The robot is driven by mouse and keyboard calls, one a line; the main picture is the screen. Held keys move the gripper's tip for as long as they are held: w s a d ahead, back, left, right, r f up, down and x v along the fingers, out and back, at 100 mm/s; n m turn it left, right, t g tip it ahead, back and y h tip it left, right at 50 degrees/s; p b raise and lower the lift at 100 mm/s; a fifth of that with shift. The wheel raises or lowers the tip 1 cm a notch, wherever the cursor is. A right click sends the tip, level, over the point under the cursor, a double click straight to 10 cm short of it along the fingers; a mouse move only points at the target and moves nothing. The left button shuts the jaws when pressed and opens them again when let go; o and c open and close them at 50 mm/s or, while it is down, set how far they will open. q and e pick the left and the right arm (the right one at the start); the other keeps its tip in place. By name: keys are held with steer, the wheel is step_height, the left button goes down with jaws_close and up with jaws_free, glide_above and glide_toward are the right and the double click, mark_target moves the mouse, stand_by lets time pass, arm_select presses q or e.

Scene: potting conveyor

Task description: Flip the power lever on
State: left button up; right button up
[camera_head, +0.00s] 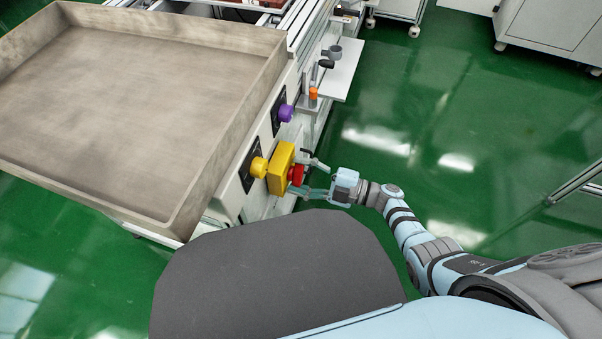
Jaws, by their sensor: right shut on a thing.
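A yellow switch box (281,169) is mounted on the side of the pale machine, and a red part (297,175), which looks like the power lever, sticks out from its right face. My right gripper (303,190) reaches in from the right with its fingers at the red part. It appears shut on it, though the contact is small and partly hidden. The exact angle of the red part is hard to tell. My left gripper is not in view.
A yellow knob (258,167) and a purple knob (286,113) sit on dark plates beside the switch box. A large grey tray (180,30) lies at the left. Green floor at the right is open.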

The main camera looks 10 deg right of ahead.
steer(key=shift+m, duration=0.5)
steer(key=o, duration=1.2)
steer(key=shift+c, duration=0.2)
steer(key=v, duration=1.2)
steer(key=shift+d, duration=0.1)
